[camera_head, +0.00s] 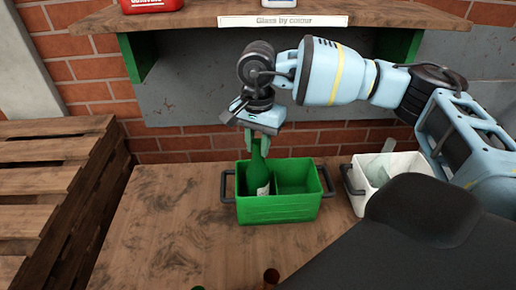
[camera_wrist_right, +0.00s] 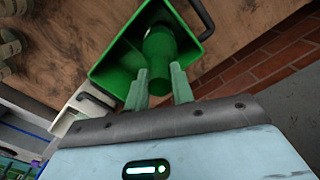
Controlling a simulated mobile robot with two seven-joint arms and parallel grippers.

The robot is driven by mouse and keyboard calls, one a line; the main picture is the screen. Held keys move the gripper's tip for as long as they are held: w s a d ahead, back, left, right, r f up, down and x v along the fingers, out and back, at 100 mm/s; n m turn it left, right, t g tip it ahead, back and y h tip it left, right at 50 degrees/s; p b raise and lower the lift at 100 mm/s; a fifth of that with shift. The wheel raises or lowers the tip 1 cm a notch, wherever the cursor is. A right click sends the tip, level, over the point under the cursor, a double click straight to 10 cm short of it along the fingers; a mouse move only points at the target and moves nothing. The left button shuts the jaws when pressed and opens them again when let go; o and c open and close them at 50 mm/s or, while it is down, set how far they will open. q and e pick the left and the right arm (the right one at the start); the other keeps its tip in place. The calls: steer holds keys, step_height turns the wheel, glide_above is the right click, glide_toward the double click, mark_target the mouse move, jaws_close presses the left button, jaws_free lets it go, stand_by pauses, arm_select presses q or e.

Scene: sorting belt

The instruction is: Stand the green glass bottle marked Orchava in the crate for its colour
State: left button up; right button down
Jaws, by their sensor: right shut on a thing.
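The green glass bottle (camera_head: 257,180) stands about upright in the left compartment of the green crate (camera_head: 278,210). It carries a pale label whose print I cannot read. My right gripper (camera_head: 254,147) comes down from above and is shut on the bottle's neck. In the right wrist view the fingers (camera_wrist_right: 160,88) reach toward the bottle (camera_wrist_right: 160,48), which is inside the green crate (camera_wrist_right: 118,58). The bottle's base is hidden by the crate's front wall, so I cannot tell whether it touches the floor. The crate's right compartment looks empty. My left gripper is out of view.
A white crate (camera_head: 356,188) with a clear glass item in it stands to the right. Brown (camera_head: 271,276) and green (camera_head: 198,288) bottle tops show at the bottom edge. A shelf labelled "Glass by colour" (camera_head: 283,21) hangs above. Left of the green crate the wooden top is clear.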

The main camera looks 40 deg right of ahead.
steer(key=shift+f, duration=0.8)
steer(key=shift+f, duration=0.2)
steer(key=c, duration=1.2)
jaws_free()
steer(key=shift+r, duration=0.15)
step_height(320, 180, up, 12)
steer(key=shift+r, duration=0.1)
